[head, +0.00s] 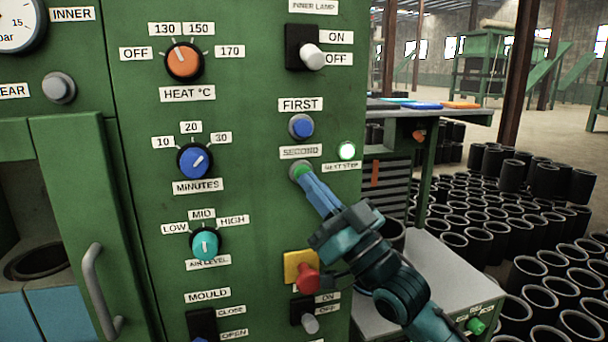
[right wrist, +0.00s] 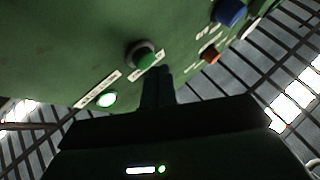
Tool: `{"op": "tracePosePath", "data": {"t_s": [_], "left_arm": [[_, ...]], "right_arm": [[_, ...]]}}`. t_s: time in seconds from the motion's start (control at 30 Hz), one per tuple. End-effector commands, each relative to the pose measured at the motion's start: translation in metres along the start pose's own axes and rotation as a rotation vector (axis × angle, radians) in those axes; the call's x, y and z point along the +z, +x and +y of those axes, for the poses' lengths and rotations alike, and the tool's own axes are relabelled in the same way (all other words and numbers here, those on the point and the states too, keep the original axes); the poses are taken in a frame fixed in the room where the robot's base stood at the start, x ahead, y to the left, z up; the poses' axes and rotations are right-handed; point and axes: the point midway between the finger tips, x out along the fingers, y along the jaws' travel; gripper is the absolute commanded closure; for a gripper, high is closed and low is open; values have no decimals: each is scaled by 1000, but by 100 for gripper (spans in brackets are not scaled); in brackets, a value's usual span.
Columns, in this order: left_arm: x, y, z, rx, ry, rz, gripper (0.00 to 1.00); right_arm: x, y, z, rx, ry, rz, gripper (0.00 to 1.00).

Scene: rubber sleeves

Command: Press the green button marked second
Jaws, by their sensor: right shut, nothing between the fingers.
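The green button (head: 298,169) sits in a grey ring on the green panel, just below the label marked SECOND (head: 300,152). My right gripper (head: 307,180) is shut and empty, with its blue fingertips at the lower right edge of the button. The tips overlap part of the button in the head view. In the right wrist view the green button (right wrist: 146,58) shows just ahead and left of the fingertips (right wrist: 160,72). I cannot tell whether the tips touch it. My left gripper is not in view.
The blue button (head: 301,127) marked FIRST is above. A lit NEXT STEP lamp (head: 347,151) is close at right. A red knob on a yellow plate (head: 293,263) and a switch (head: 308,317) lie below. Several black sleeves (head: 480,240) stand on the floor at right.

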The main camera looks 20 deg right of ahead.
Motion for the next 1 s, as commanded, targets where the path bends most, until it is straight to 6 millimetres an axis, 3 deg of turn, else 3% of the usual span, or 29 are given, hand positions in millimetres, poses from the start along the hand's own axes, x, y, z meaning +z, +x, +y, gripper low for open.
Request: {"op": "tracePosePath", "data": {"t_s": [1.0], "left_arm": [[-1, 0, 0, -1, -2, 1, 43]], "right_arm": [[5, 7, 5, -1, 0, 1, 100]]}}
